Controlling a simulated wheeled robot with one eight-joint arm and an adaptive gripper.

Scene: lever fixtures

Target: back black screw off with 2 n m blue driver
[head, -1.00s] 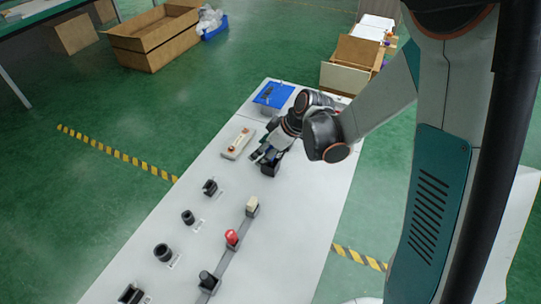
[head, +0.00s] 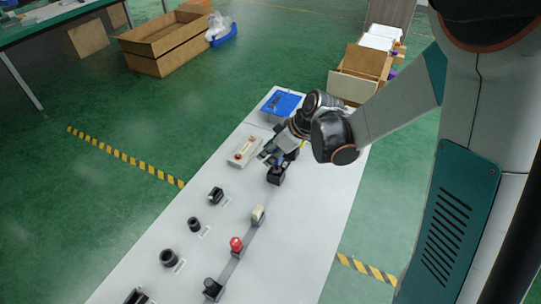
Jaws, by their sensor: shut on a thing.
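My gripper (head: 273,158) is at the far part of the white table, just above a black block (head: 275,178) at the far end of a grey strip. A small blue piece (head: 281,161), which looks like the blue driver, shows at the fingers. The gripper is shut on it. The black screw cannot be made out; the gripper and wrist cover the top of the block. I cannot tell whether the driver's tip touches anything.
A cream lever (head: 257,214), a red knob (head: 236,244) and a black lever (head: 212,288) stand along the strip. Several black fixtures, one a ring (head: 168,258), line the left. A button box (head: 243,152) lies left of my gripper. A blue tray (head: 282,103) lies beyond.

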